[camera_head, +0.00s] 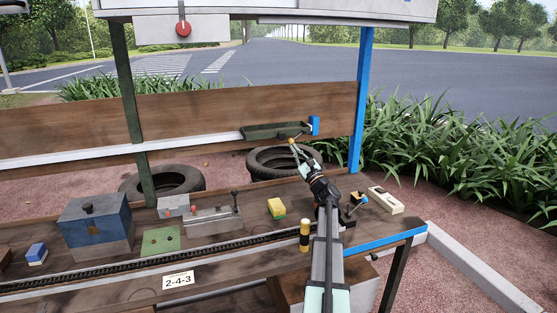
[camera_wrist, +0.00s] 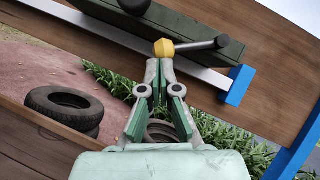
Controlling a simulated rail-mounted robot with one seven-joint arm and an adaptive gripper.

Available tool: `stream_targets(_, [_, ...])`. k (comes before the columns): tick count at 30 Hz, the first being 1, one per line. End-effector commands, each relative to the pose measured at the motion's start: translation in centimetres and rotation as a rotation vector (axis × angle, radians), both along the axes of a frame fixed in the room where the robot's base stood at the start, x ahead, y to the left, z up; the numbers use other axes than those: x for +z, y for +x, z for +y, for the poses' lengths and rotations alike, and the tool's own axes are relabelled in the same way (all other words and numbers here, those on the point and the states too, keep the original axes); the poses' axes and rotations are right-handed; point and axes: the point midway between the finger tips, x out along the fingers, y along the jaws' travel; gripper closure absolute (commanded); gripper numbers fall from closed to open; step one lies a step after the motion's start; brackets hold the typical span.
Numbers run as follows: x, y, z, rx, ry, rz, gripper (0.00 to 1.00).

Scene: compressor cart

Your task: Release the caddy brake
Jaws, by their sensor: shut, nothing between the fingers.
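The caddy is a long dark green tray (camera_head: 262,131) on the pale rail along the back board; it also shows at the top of the wrist view (camera_wrist: 200,38).
A blue block (camera_head: 314,125) stands at the rail's right end, near the blue post (camera_head: 362,100). Tires (camera_head: 284,160) lie behind.

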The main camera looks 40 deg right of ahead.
Motion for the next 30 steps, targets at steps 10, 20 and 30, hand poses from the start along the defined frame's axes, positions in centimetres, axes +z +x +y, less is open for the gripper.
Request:
stream_targets(10, [1.2, 0.2, 0.9, -0.006, -0.004, 0.002, 1.0])
stream_targets(20, [1.9, 0.5, 1.3, -0.007, -0.003, 0.002, 1.0])
stream_targets(30, [2.0, 0.5, 1.4, -0.005, -0.004, 0.001, 1.0])
